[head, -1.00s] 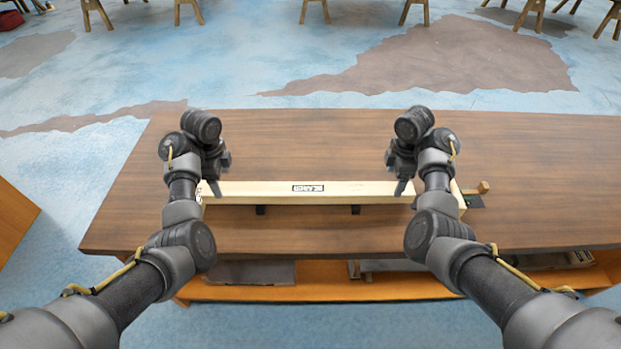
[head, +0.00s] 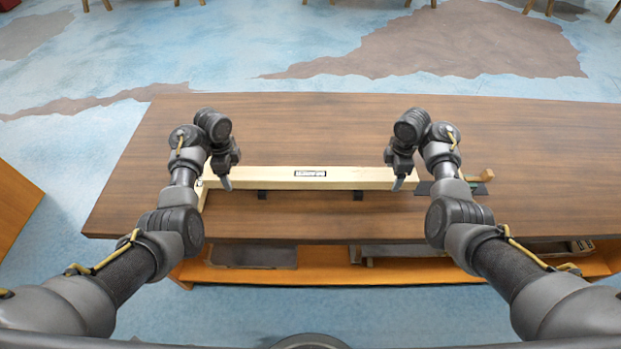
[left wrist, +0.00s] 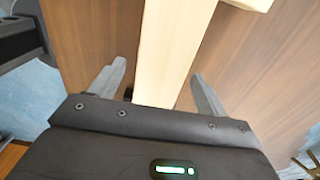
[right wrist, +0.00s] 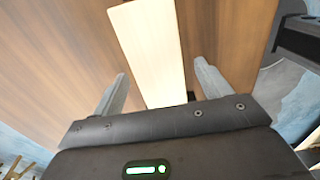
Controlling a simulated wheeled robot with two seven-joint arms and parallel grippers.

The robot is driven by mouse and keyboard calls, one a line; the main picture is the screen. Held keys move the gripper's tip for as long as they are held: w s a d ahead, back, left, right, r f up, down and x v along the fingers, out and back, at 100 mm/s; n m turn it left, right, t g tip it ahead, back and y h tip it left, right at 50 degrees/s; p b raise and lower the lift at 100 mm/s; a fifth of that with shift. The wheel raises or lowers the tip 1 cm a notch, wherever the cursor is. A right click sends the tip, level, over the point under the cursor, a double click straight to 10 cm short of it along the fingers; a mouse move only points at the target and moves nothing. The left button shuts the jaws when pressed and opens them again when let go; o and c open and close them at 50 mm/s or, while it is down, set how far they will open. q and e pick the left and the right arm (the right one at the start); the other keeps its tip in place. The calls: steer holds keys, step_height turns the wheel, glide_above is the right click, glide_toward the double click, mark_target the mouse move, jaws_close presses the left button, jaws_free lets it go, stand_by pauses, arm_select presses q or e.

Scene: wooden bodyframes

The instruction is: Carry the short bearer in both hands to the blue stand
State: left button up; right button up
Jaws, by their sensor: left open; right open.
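The short bearer (head: 275,178) is a pale wooden beam with a dark label on its face. It lies lengthwise left to right on the brown table (head: 300,122), with small dark supports showing under its near side. My left gripper (head: 229,183) is over the left part of the beam; in the left wrist view its open fingers stand either side of the beam (left wrist: 163,60). My right gripper (head: 398,184) is over the right part; in the right wrist view its open fingers also straddle the beam (right wrist: 150,45). Neither gripper clamps it. The blue stand is not seen.
A wooden-handled tool (head: 480,177) lies on a dark patch right of the beam. A lower shelf (head: 330,272) under the table holds dark flat items. Wooden trestle legs (head: 540,6) stand at the far edge. Blue floor (head: 230,50) lies open beyond the table.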

arm_select(q)
steer(key=shift+f, duration=2.2)
arm_select(e)
steer(key=shift+f, duration=2.2)
arm_select(q)
steer(key=shift+c, duration=0.5)
arm_select(e)
steer(key=shift+c, duration=0.5)
arm_select(q)
jaws_close()
arm_select(e)
jaws_close()
arm_select(q)
steer(key=shift+w+r, duration=0.1)
arm_select(e)
steer(key=shift+w+r, duration=0.1)
